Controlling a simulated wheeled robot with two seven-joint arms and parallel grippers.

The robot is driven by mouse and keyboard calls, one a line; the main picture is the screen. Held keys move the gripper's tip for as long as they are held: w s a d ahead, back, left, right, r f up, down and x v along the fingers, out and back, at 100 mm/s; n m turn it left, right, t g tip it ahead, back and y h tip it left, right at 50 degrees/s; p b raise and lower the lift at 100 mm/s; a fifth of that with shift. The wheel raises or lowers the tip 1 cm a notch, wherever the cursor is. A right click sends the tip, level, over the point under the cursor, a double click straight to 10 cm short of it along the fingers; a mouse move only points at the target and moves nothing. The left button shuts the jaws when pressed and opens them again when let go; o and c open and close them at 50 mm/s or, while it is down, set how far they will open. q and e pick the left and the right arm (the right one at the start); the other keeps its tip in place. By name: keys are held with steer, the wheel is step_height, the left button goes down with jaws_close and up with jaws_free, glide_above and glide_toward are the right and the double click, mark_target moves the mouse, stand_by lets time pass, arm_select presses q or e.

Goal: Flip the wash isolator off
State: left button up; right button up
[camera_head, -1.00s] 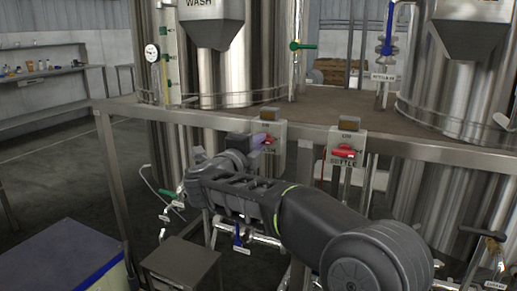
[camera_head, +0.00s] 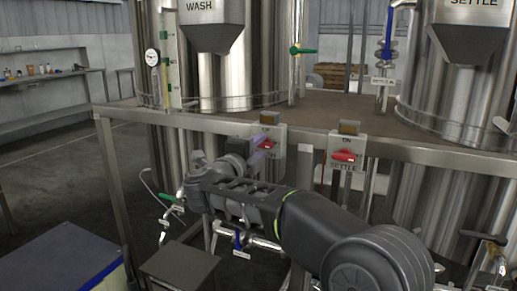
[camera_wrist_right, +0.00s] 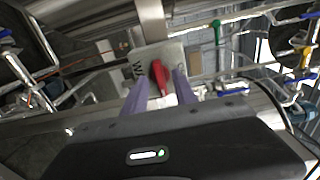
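The wash isolator is a grey box (camera_head: 273,162) with a red handle (camera_head: 264,144), fixed to the front rail below the wash tank (camera_head: 227,72). My right gripper (camera_head: 262,154) is at the front of this box, with its purple fingers pointing at the handle. In the right wrist view the red handle (camera_wrist_right: 159,77) stands between the two spread fingertips (camera_wrist_right: 160,82), on the grey plate (camera_wrist_right: 172,53) with part of its lettering visible. The fingers are apart, and contact with the handle cannot be told. The handle's setting is not clear. My left gripper is out of view.
A similar settle isolator (camera_head: 346,150) with a red handle sits to the right on the same rail (camera_head: 420,155). Pipes and a blue-handled valve (camera_head: 238,241) run below. A grey box (camera_head: 178,268) and a blue-edged cabinet (camera_head: 62,262) stand at lower left.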

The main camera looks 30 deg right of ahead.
steer(key=v, duration=0.7)
steer(key=shift+s+a+p, duration=0.2)
steer(key=shift+a+p, duration=0.1)
